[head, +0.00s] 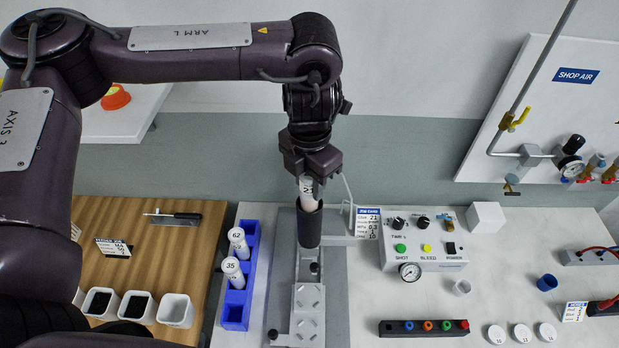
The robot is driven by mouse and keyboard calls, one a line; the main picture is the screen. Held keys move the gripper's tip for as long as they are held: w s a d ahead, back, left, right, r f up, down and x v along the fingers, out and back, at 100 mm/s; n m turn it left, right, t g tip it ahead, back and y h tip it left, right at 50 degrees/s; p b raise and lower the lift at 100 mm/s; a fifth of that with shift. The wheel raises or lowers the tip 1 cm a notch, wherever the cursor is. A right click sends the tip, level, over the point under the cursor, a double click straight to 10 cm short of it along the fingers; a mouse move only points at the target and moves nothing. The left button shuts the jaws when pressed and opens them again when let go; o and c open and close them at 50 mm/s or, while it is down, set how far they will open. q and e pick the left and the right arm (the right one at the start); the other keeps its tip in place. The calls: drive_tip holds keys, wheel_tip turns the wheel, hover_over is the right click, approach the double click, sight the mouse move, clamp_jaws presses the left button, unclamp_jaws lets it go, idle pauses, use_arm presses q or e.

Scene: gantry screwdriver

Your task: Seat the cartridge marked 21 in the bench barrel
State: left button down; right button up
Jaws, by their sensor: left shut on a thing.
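My left gripper (309,172) points down and is shut on the white cartridge (307,190). The label on the cartridge is partly visible and starts with a 2. The cartridge is upright, in line with the dark bench barrel (309,228), and its lower end meets the barrel's mouth. I cannot tell how far inside it is. The barrel stands upright on a grey metal fixture (309,298). Two other cartridges, marked 62 (238,241) and 35 (233,271), stand in a blue rack (236,312) left of the barrel. My right gripper is not in view.
A job card (368,222) showing 21 stands right of the barrel, beside a control box (424,240) with knobs and buttons. A dark strip with coloured caps (424,327) and several white discs (521,333) lie at front right. A wooden board (150,236) is at left.

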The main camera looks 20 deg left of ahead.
use_arm(q)
drive_tip(key=shift+f+b, duration=1.35)
drive_tip(key=shift+f, duration=0.65)
drive_tip(key=c, duration=0.9)
unclamp_jaws()
drive_tip(key=shift+r, duration=0.1)
drive_tip(key=shift+r, duration=3.85)
